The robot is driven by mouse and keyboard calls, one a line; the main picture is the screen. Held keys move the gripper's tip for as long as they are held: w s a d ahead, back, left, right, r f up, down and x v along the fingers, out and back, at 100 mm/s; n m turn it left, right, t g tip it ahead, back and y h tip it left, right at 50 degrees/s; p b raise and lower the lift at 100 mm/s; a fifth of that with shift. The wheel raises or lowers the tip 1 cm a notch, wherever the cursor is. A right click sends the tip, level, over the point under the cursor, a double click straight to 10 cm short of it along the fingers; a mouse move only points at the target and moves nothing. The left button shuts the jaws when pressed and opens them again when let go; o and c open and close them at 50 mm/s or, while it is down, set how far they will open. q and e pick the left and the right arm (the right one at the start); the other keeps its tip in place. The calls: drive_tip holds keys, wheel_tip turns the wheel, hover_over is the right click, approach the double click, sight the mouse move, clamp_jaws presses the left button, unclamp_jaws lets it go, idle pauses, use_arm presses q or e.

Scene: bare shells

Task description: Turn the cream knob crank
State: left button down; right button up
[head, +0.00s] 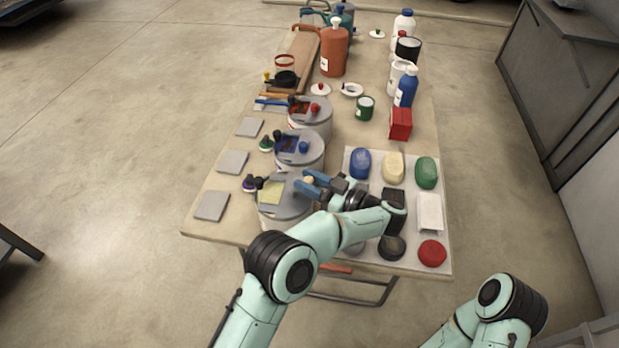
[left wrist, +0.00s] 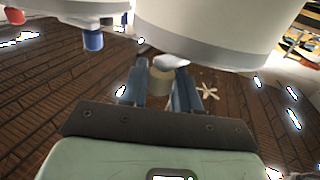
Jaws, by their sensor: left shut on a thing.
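The cream knob (head: 309,180) sits at the right side of the lid of the nearest grey-topped drum (head: 285,208), which has a yellow patch on top. My left gripper (head: 312,184) reaches in from the right with blue fingers shut on the knob. In the left wrist view, the cream knob (left wrist: 161,82) lies between the two fingers, below the pale drum (left wrist: 210,35); the fingers partly hide it. My right arm shows at the bottom right of the head view, but its gripper is out of view.
Two similar drums stand behind, with a blue knob (head: 303,147) and a red knob (head: 314,107). A pale mat (head: 349,159) with several coloured blocks lies to the right, under my left arm. Grey square pads (head: 212,206) line the left edge. Bottles stand at the back.

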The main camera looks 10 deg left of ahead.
use_arm(q)
drive_tip(key=shift+w+a+r+n+g+y+p, duration=0.1)
drive_tip(key=shift+w+n+g+y+p, duration=0.15)
drive_tip(key=shift+g, duration=0.2)
drive_tip(key=shift+r+n+g+y+p, duration=0.1)
drive_tip(key=shift+n+g+y+p, duration=0.05)
drive_tip(key=shift+n+g+p, duration=0.25)
drive_tip(key=shift+w+a+f+n+g+p, duration=0.1)
drive_tip(key=shift+n+g+p, duration=0.25)
drive_tip(key=shift+g, duration=0.25)
drive_tip(key=shift+w+a+f+n+g+p, duration=0.1)
drive_tip(key=shift+n+g+p, duration=0.25)
drive_tip(key=shift+g, duration=0.2)
drive_tip(key=c, duration=0.9)
unclamp_jaws()
drive_tip(key=shift+a, duration=0.1)
drive_tip(key=shift+c, duration=0.2)
